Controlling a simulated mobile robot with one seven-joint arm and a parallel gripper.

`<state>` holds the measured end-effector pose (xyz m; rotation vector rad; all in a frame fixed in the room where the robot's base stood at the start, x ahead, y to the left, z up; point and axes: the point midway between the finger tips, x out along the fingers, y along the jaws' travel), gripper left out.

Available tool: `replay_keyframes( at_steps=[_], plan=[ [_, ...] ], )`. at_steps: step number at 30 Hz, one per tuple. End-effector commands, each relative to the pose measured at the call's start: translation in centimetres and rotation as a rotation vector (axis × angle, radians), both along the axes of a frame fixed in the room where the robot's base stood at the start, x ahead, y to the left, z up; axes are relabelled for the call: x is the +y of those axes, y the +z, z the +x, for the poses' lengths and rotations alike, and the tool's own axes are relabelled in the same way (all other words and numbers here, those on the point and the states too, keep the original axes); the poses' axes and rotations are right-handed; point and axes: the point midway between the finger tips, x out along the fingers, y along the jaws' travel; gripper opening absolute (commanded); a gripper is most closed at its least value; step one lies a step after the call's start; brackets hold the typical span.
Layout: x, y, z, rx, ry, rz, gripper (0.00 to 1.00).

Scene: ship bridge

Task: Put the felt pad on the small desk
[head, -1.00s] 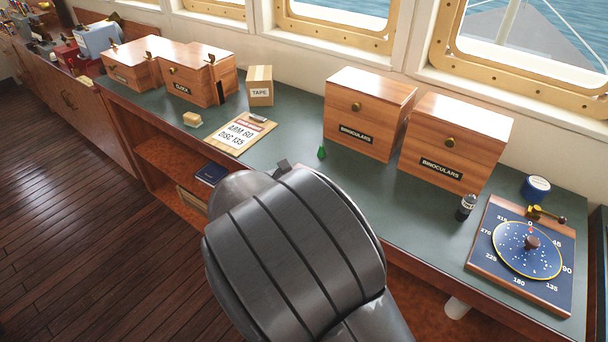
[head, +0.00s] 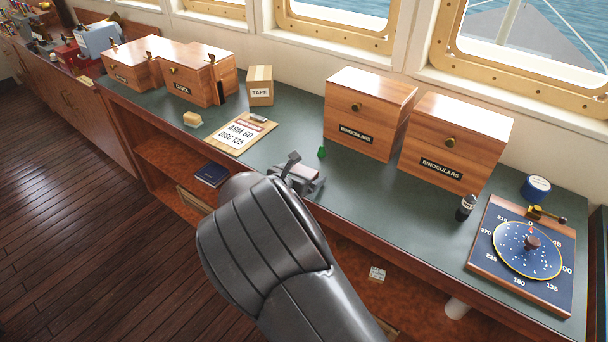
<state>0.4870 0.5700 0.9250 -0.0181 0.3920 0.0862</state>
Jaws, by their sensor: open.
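My gripper (head: 304,172) is open over the front part of the green-topped counter (head: 290,135), largely behind my own dark arm. A small tan block (head: 192,118) lies farther left. I cannot tell whether either is the felt pad. No separate small desk can be made out.
Two binoculars boxes (head: 365,115) stand along the window side. A clipboard (head: 240,133), a tape carton (head: 260,87) and wooden cases (head: 198,75) are to the left. A dial board (head: 525,250), a small dark bottle (head: 466,207) and a blue roll (head: 536,187) are at right.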

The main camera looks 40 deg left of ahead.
Motion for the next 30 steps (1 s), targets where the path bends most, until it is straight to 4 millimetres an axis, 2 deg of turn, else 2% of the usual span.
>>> replay_keyframes(
  at_steps=[2, 8, 27, 30],
  plan=[
    [0.08, -0.27, 0.60, 0.000, 0.001, 0.000, 0.94],
    [0.09, -0.26, 0.62, 0.001, 0.001, 0.000, 0.94],
    [0.08, -0.22, 0.58, 0.000, 0.001, 0.001, 0.42],
    [0.08, -0.22, 0.58, 0.000, 0.001, 0.001, 0.42]
  ],
)
